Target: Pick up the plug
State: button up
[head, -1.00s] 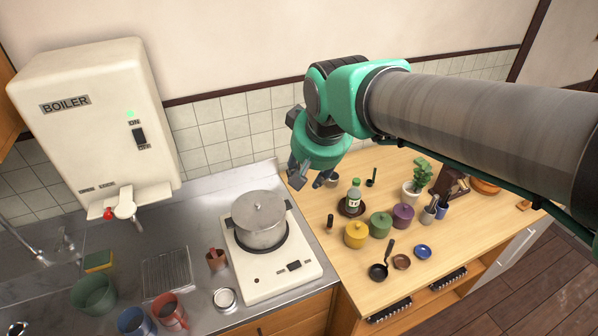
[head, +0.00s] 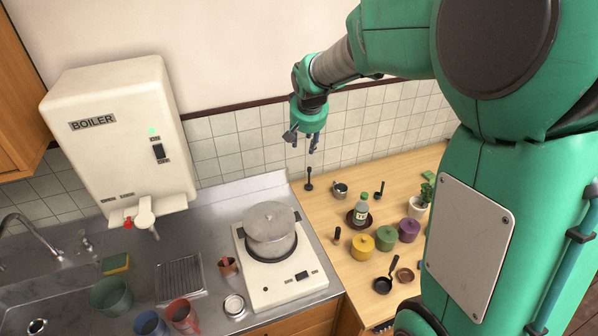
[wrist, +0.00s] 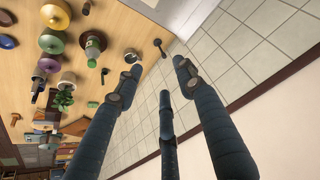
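A small dark object with a rounded end and a thin stem (head: 308,180) is on the wooden counter near the tiled wall. It also shows in the wrist view (wrist: 158,47). It may be the plug, but it is too small to be sure. My gripper (head: 303,143) is above it in the head view, pointing down, with a visible gap between. In the wrist view my gripper (wrist: 160,78) has its three dark fingers spread with nothing between them. The dark object appears just beyond the fingertips there.
A steel pot (head: 270,225) stands on a white cooker (head: 285,285) to the left. A small metal pot (head: 340,190), a green-capped bottle (head: 361,210) and yellow (head: 361,245), green (head: 386,238) and purple (head: 409,230) lidded jars stand right. The tiled wall (head: 250,150) is close behind.

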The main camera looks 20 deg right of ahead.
jog(key=w+d+f+m+p, duration=0.1)
jog(key=w+d+f+p, duration=0.2)
jog(key=w+f, duration=0.7)
jog(key=w+d+f+p, duration=0.3)
jog(key=w+d+f, duration=0.5)
jog(key=w+f, duration=0.2)
notch_tip(320, 180, down, 2)
jog(key=shift+w+f+m+g+p, duration=0.25)
jog(key=shift+m+g+p, duration=0.05)
jog(key=shift+m+p, duration=0.1)
jog(key=shift+f, duration=0.1)
send_over(309, 168)
jog(key=s, duration=0.2)
jog(key=shift+f, duration=3.45)
jog(key=shift+w+a+f+p, duration=0.3)
jog(key=shift+f+p, duration=0.1)
jog(key=shift+p, duration=0.1)
jog(key=shift+f, duration=0.1)
jog(key=shift+s+p+x, duration=0.2)
jog(key=shift+p+x, duration=0.3)
jog(key=shift+x, duration=2.05)
